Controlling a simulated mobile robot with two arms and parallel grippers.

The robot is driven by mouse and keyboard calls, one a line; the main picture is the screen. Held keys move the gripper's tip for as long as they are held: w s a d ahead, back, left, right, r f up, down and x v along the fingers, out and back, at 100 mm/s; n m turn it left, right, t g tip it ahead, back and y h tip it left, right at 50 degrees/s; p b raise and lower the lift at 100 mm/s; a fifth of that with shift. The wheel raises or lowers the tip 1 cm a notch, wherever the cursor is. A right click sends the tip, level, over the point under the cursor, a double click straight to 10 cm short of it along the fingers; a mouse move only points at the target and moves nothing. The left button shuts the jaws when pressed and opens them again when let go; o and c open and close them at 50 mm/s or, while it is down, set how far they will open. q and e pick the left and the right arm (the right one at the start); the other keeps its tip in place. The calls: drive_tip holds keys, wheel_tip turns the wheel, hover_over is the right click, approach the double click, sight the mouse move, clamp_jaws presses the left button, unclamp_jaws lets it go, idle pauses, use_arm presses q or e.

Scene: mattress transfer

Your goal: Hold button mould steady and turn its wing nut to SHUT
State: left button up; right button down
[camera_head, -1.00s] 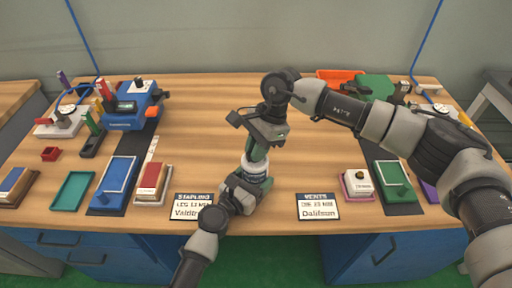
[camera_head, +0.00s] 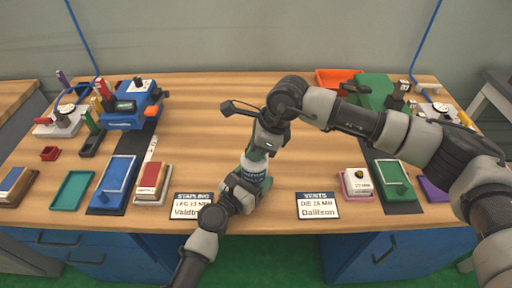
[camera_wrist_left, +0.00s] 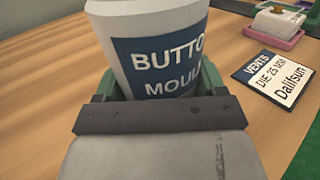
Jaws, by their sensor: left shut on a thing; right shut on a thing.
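The button mould (camera_head: 254,170), a white cylinder with a blue label, stands upright in the middle of the table. In the left wrist view its label (camera_wrist_left: 165,50) reads "BUTTO… MOUL…". My left gripper (camera_head: 246,184) is shut around its lower body from the front; green finger pads show at both sides in the left wrist view. My right gripper (camera_head: 262,150) comes down from above and is shut at the top of the mould. The wing nut is hidden by the right gripper, so its position cannot be read.
Two placards, "STAPLING" (camera_head: 192,206) and "VENTS" (camera_head: 318,206), lie at the front edge. An orange bin (camera_head: 338,78) is at the back right. The table behind the mould is clear.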

use_arm(q)
drive_tip(key=shift+d+r, duration=0.1)
idle(0.3)
use_arm(e)
drive_tip(key=c, duration=1.1)
unclamp_jaws()
drive_tip(key=v, duration=1.2)
use_arm(q)
drive_tip(key=o, duration=1.4)
drive_tip(key=shift+s, duration=0.1)
